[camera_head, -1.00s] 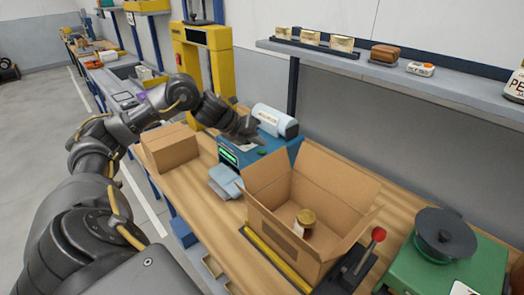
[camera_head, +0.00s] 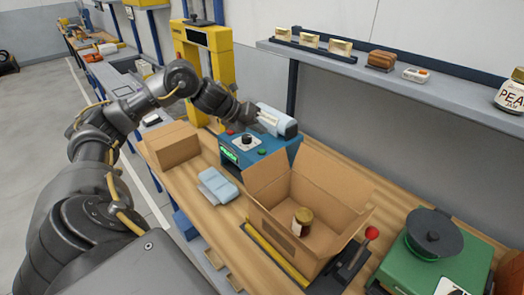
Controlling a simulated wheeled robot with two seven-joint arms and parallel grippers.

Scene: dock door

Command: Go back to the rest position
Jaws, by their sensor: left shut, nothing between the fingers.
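My left arm comes in from the left and reaches over the bench. My left gripper (camera_head: 246,119) is shut and empty. It hangs above the blue device (camera_head: 285,155) with a green display, a black knob and a red button, close to the white labelled cylinder (camera_head: 275,121). The arm partly hides the yellow frame behind it. My right gripper is not in view.
An open cardboard box (camera_head: 272,200) holds a jar (camera_head: 302,222). A closed carton (camera_head: 174,146) and light-blue packets (camera_head: 217,186) lie on the wooden bench. A yellow frame (camera_head: 218,70), a green scale-like device (camera_head: 430,258) and a wall shelf (camera_head: 400,87) stand around.

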